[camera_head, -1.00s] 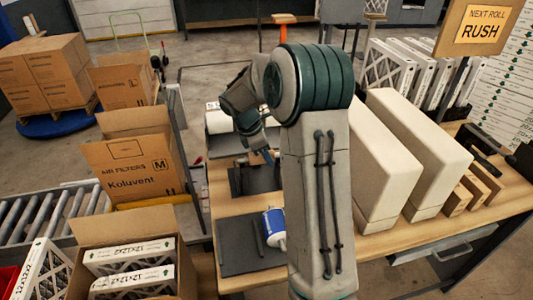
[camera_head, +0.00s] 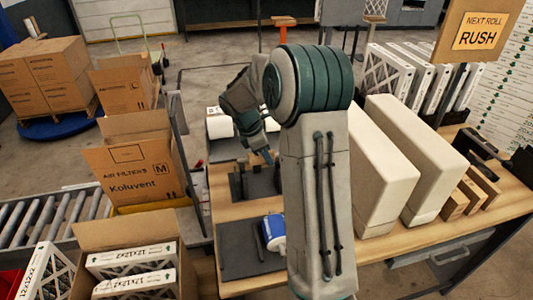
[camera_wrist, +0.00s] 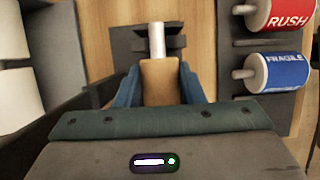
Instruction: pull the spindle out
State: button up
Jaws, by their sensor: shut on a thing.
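The spindle shows in the wrist view as a pale rod (camera_wrist: 157,40) crossing a dark bracket (camera_wrist: 125,44). A tan, blocky piece (camera_wrist: 161,82) lies in line with its near end. My gripper (camera_wrist: 160,88) has its blue fingers shut on both sides of this tan piece; I cannot tell whether it is the spindle's handle or a core around it. The rod's far part still lies within the bracket. In the head view, my gripper (camera_head: 266,156) is low over the dark holder at the bench's left side, and my arm hides much of it.
A red RUSH roll (camera_wrist: 282,16) and a blue FRAGILE roll (camera_wrist: 277,72) sit right of the bracket. A blue-and-white roll (camera_head: 273,231) lies on a dark plate nearer in the head view. Tall cream machines (camera_head: 383,165) stand right of my arm. Boxes line the conveyor at left.

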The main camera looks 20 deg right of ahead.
jog(key=shift+r, duration=0.1)
notch_tip(320, 180, up, 7)
jog(key=p, duration=0.6)
jog(key=shift+r, duration=0.95)
jog(key=shift+s+f, duration=0.1)
jog(key=shift+s, duration=0.05)
